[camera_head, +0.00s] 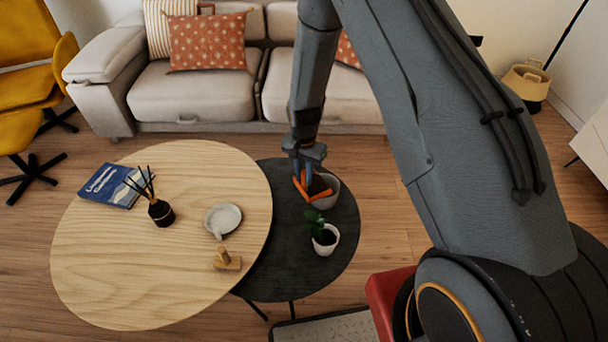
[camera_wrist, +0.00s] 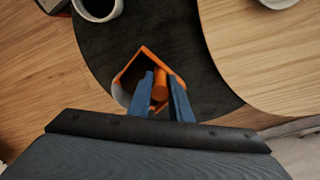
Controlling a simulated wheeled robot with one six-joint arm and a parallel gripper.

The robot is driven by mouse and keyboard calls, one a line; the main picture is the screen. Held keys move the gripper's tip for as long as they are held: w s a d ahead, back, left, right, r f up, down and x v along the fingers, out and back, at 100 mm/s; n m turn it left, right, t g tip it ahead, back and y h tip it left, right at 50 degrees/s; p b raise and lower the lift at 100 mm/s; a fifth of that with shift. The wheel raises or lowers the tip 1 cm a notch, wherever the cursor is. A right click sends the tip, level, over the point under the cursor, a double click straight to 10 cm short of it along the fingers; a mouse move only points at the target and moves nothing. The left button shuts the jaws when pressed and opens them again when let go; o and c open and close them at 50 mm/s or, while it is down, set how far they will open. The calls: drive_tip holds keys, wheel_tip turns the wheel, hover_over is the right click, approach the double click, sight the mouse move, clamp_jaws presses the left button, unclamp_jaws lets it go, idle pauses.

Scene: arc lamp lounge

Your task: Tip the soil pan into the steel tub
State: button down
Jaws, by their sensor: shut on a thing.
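The orange soil pan (camera_head: 300,186) is in my gripper (camera_head: 308,170), over the steel tub (camera_head: 333,194). The tub is a small grey round vessel on the dark round table (camera_head: 285,265). The pan looks tilted, and a dark patch shows inside its orange edges. I cannot tell how much soil is in the pan or in the tub. In the wrist view my gripper (camera_wrist: 161,86) has its two blue fingers shut on the pan's orange handle (camera_wrist: 160,77). Part of the grey tub (camera_wrist: 120,96) shows beside the pan; the rest is hidden.
A white potted plant (camera_head: 325,240) stands close to the tub. The wooden table (camera_head: 130,270) overlaps the dark one and carries a book (camera_head: 108,186), a reed diffuser (camera_head: 161,212), a pale dish (camera_head: 222,220) and a small wooden item (camera_head: 227,260). A sofa (camera_head: 200,98) stands behind.

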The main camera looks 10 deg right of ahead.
drive_tip(key=shift+f, duration=0.15)
drive_tip(key=shift+w+d+r+y+b, duration=0.1)
drive_tip(key=shift+d+r+y+b, duration=0.3)
drive_tip(key=shift+y+b, duration=0.25)
drive_tip(key=shift+w+d+r+g+y+b, duration=0.2)
drive_tip(key=shift+d+r+g+y+b, duration=0.3)
drive_tip(key=shift+y+b, duration=0.5)
drive_tip(key=shift+w+d+r+g+y+b, duration=0.3)
drive_tip(key=shift+d+y+b, duration=0.35)
drive_tip(key=shift+b, duration=0.6)
drive_tip(key=shift+w+d+r+y+b, duration=0.15)
drive_tip(key=shift+d+r+y+b, duration=0.2)
drive_tip(key=shift+d+y+b, duration=0.55)
drive_tip(key=shift+w+d+r+g+y+b, duration=0.2)
drive_tip(key=shift+d+g+y+b, duration=0.25)
drive_tip(key=shift+y+b, duration=0.4)
drive_tip(key=shift+w+d+g+y+b, duration=0.3)
drive_tip(key=shift+d+b, duration=0.2)
drive_tip(key=shift+b, duration=0.25)
drive_tip(key=shift+w+d+r+g+y+b, duration=0.1)
drive_tip(key=shift+d+g+y+b, duration=0.1)
drive_tip(key=shift+d+y+b, duration=0.35)
drive_tip(key=shift+w+d+r+g+y+b, duration=0.15)
drive_tip(key=shift+d+y+b, duration=0.15)
drive_tip(key=shift+y+b, duration=0.35)
drive_tip(key=shift+s, duration=0.1)
